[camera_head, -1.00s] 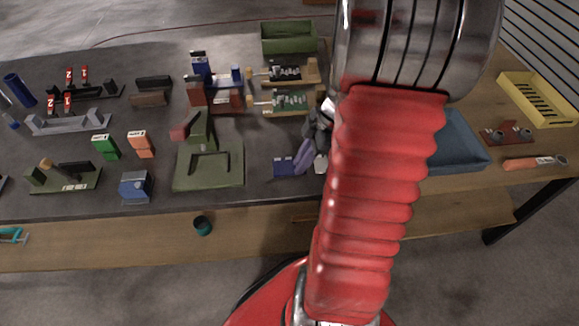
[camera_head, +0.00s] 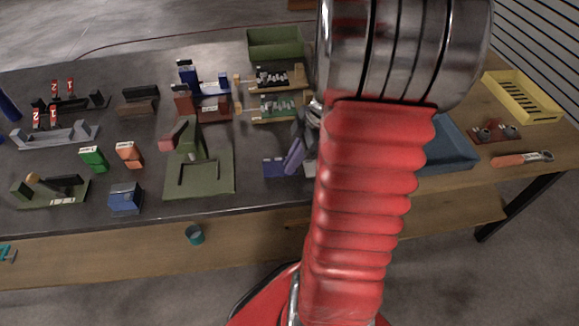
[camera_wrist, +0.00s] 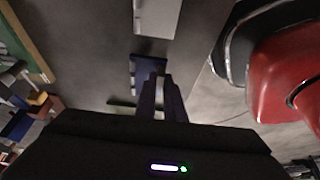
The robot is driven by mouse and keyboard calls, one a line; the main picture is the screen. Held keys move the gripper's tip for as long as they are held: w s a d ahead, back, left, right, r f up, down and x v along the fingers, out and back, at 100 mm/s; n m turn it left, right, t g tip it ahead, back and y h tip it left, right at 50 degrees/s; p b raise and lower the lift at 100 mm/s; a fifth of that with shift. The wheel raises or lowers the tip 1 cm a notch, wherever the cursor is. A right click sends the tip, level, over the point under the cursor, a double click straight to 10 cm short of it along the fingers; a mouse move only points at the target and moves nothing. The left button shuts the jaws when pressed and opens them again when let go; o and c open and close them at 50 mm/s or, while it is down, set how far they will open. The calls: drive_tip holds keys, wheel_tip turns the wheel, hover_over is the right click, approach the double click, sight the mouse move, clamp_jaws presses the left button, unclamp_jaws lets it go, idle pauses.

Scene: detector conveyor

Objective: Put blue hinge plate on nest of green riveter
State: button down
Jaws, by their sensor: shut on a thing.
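The blue hinge plate (camera_head: 274,167) shows in the head view just right of the green riveter, and in the wrist view as a blue piece (camera_wrist: 143,66) at the fingertips. My gripper (camera_head: 296,156) is shut on it; a slanted purple finger shows beside it, and my arm hides much of the rest. In the wrist view the gripper (camera_wrist: 160,90) points at the bench top. The green riveter (camera_head: 218,181) stands left of my gripper, with a reddish lever on top. Its nest (camera_head: 198,173), a raised outline on the base, looks empty. Whether the plate touches the bench is unclear.
Red (camera_head: 184,106) and blue (camera_head: 186,76) presses stand behind the green one. A blue box (camera_head: 125,199) and green (camera_head: 93,158) and orange (camera_head: 129,154) blocks lie left. A blue tray (camera_head: 448,150) is right. A light block (camera_wrist: 157,18) is near the plate.

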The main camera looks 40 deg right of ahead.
wheel_tip(320, 180, up, 8)
drive_tip(key=shift+f, duration=0.1)
idle(0.8)
